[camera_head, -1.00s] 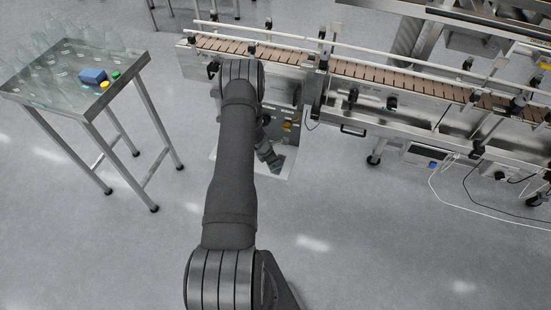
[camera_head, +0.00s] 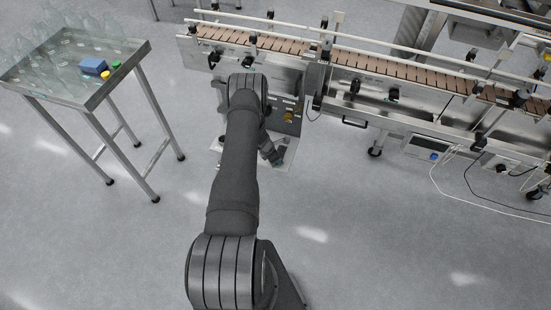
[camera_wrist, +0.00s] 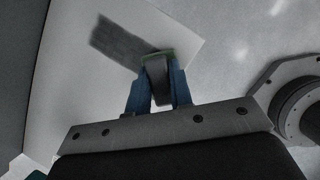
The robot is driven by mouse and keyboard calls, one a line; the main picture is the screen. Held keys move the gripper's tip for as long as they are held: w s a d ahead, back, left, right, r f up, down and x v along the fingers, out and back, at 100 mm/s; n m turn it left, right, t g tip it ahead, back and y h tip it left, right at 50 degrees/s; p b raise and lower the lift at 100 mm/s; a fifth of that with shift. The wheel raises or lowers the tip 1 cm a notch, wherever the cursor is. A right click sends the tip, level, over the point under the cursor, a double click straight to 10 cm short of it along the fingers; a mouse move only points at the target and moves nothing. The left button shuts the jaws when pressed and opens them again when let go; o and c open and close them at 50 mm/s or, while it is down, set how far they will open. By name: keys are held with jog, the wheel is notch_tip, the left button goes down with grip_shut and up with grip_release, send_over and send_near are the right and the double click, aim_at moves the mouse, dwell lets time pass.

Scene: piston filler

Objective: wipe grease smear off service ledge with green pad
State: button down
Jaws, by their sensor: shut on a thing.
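My gripper (camera_wrist: 156,92) has blue fingers shut on the green pad (camera_wrist: 157,72), which looks dark with a green edge. The pale service ledge (camera_wrist: 185,27) fills the upper middle of the wrist view. The grease smear (camera_wrist: 118,40) is a dark grey, roughly rectangular patch on it. The pad overlaps the smear's lower right end in the picture; whether it presses on the ledge I cannot tell. In the head view my gripper (camera_head: 275,158) is small over the ledge (camera_head: 287,150), and my arm hides part of the ledge.
The conveyor (camera_head: 370,68) and its frame stand behind and to the right of the ledge. A control panel with an orange knob (camera_head: 288,116) is just behind my gripper. A steel table (camera_head: 120,75) with clear bottles and a blue block (camera_head: 94,66) stands left. Front floor is open.

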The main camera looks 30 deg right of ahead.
jog(key=shift+w+d+f, duration=0.25)
jog(key=shift+f, duration=0.1)
jog(key=shift+w+d, duration=0.55)
jog(key=shift+d, duration=0.05)
jog(key=shift+w+d, duration=3.3)
jog(key=shift+s+a, duration=4.55)
jog(key=shift+a, duration=0.05)
jog(key=shift+r, duration=4.1)
